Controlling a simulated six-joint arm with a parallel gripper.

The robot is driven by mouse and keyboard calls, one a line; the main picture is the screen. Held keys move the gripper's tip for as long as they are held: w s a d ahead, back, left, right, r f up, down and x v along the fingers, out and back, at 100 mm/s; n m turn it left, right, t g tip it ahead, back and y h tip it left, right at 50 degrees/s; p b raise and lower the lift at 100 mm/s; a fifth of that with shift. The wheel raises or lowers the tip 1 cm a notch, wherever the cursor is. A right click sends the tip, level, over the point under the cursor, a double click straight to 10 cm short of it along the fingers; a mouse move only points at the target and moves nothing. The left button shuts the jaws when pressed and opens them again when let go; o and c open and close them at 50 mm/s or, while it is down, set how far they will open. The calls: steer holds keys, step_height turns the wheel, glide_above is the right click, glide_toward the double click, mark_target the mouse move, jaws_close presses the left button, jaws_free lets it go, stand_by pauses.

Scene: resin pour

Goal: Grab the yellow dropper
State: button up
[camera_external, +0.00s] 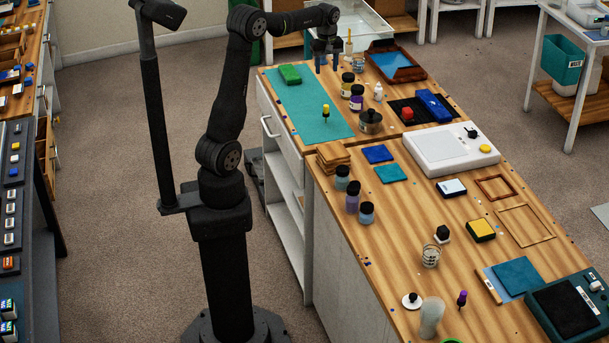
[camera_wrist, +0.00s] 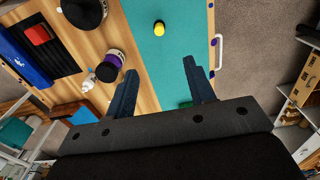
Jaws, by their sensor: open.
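The yellow dropper (camera_external: 326,113) stands on the teal mat (camera_external: 312,123) at the left side of the workbench. In the wrist view, the dropper's yellow top (camera_wrist: 159,28) shows near the top edge, on the teal mat (camera_wrist: 173,75). My gripper (camera_external: 327,70) is above the far part of the bench, behind the dropper and apart from it. In the wrist view, my gripper (camera_wrist: 160,68) has its two dark fingers spread with nothing between them. The dropper's lower part is hidden in the wrist view.
A green block (camera_external: 290,74) lies on the mat's far end. Jars with yellow (camera_external: 348,77) and purple (camera_external: 356,103) labels and a small white bottle (camera_external: 378,91) stand to the right of the mat. A dark wide jar (camera_external: 370,121) is near its right edge. The mat around the dropper is clear.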

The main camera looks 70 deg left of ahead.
mark_target(326, 105)
step_height(326, 105, down, 14)
steer(key=m, duration=0.2)
steer(key=shift+s+a+f+m, duration=0.15)
steer(key=shift+f+m, duration=0.1)
steer(key=shift+m, duration=0.05)
steer(key=shift+w+d+f, duration=0.1)
steer(key=shift+f, duration=1.2)
steer(key=shift+w+d+f, duration=0.1)
steer(key=shift+f, duration=1.2)
steer(key=c, duration=1)
